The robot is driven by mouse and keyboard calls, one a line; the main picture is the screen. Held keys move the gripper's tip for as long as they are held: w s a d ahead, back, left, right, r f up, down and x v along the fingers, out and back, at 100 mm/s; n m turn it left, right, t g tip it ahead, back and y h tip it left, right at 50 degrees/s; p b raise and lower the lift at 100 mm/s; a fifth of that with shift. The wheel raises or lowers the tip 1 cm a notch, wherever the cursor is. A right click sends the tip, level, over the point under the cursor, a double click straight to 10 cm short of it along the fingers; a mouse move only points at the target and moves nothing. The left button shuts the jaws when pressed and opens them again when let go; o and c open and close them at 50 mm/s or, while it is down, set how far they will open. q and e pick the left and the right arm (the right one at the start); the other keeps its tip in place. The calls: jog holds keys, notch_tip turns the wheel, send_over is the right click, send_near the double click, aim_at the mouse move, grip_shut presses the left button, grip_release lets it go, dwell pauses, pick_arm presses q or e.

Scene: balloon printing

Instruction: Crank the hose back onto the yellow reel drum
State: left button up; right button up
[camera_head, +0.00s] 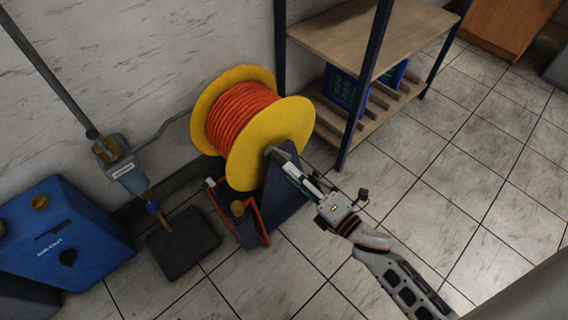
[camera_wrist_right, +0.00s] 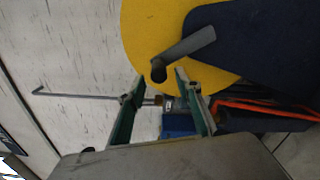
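The yellow reel drum (camera_head: 279,137) stands against the wall in the head view, with orange hose (camera_head: 238,115) wound thickly between its two flanges. Its near flange (camera_wrist_right: 150,30) fills the upper middle of the right wrist view. A grey crank (camera_wrist_right: 186,46) juts from the reel's dark blue stand (camera_wrist_right: 262,50). My right gripper (camera_head: 290,166) is at the reel's near side. In the wrist view its green fingers (camera_wrist_right: 160,82) are apart, with the crank's handle end just ahead of and between the tips. Contact cannot be told. My left gripper is not in view.
A wooden shelf rack (camera_head: 350,38) with dark posts stands close right of the reel. A blue box (camera_head: 62,240), a dark floor pad (camera_head: 183,243) and a wall-side pipe fitting (camera_head: 122,168) are at left. Open tiled floor (camera_head: 460,190) lies at right.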

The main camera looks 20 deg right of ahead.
jog(key=v, duration=0.6)
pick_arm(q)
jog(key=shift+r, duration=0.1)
